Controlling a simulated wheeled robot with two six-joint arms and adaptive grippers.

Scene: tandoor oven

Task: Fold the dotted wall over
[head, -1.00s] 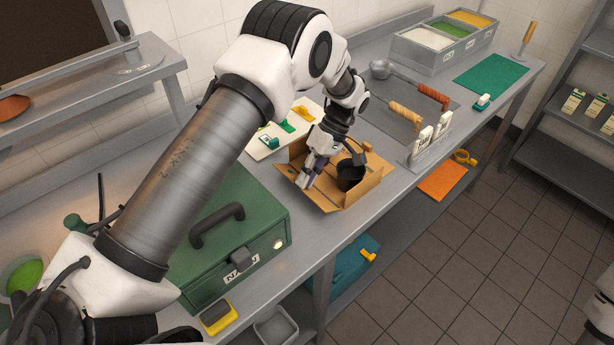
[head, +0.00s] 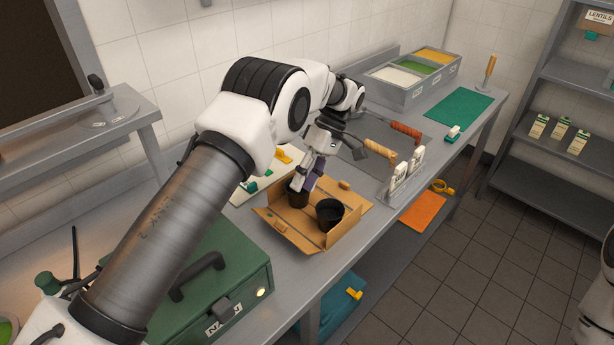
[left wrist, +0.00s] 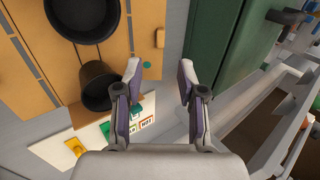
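An open cardboard box (head: 285,232) lies on the steel counter with its walls splayed outward; it fills the upper left of the left wrist view (left wrist: 118,75). Two black cups stand in it, one (head: 330,212) in plain view and one (head: 296,197) partly behind my gripper. Grey dashed lines run along the cardboard in the wrist view; I cannot tell which wall is the dotted one. My left gripper (head: 308,180) is above the box's far left part. In the wrist view (left wrist: 160,85) its fingers are apart with nothing between them. My right gripper is not seen.
A green lidded box (head: 215,280) stands close left of the cardboard. Behind lies a pale board (head: 262,180) with coloured clips. To the right are a rack of white cards (head: 402,180) and wooden-handled tools (head: 380,150). The counter's front edge is close.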

